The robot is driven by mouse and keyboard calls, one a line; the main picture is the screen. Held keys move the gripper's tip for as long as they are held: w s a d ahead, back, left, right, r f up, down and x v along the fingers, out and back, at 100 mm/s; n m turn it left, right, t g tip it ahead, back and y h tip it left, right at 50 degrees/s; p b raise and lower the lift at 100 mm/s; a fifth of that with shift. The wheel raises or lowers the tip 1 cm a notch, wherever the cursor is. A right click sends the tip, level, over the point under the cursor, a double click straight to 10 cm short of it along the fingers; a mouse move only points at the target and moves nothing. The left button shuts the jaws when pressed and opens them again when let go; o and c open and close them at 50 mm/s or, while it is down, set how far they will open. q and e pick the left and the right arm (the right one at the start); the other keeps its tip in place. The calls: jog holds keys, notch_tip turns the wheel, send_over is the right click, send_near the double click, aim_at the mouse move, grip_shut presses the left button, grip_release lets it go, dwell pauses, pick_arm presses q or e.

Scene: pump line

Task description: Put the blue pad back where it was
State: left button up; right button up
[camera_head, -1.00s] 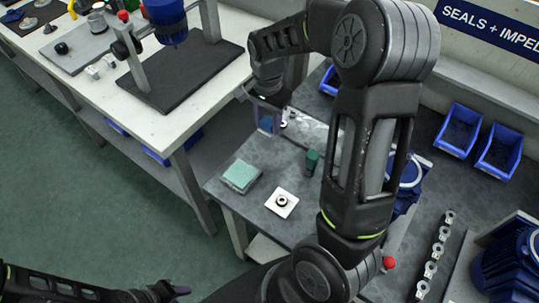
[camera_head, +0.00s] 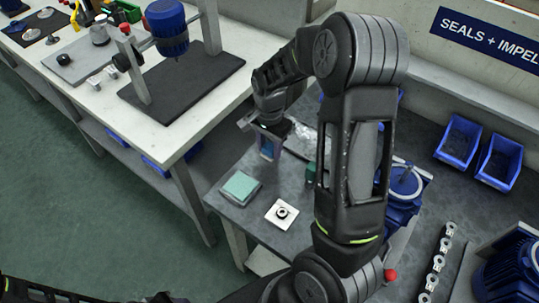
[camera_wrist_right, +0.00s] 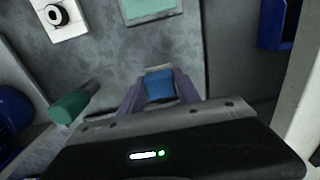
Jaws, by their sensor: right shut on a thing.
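The blue pad (camera_wrist_right: 159,85) is between the two fingers of my right gripper (camera_wrist_right: 160,95) in the right wrist view. In the head view the right gripper (camera_head: 268,153) is shut on it above the grey table, behind the teal pad; the blue pad (camera_head: 267,148) shows only as a small patch there. My left gripper (camera_head: 165,298) is at the bottom edge of the head view, mostly cut off, and its jaws cannot be made out.
A teal pad on a light block (camera_head: 240,187) and a white plate with a black ring (camera_head: 282,212) lie on the grey table (camera_head: 222,208). Blue bins (camera_head: 459,139) are at right. Bare table surrounds the teal pad.

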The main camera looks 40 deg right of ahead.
aim_at(269, 156)
jog(key=shift+f, duration=1.9)
jog(key=shift+f, duration=0.2)
jog(key=o, duration=1.3)
jog(key=shift+r, duration=0.1)
jog(key=shift+r, duration=0.1)
notch_tip(269, 156, up, 12)
jog(key=shift+r, duration=0.1)
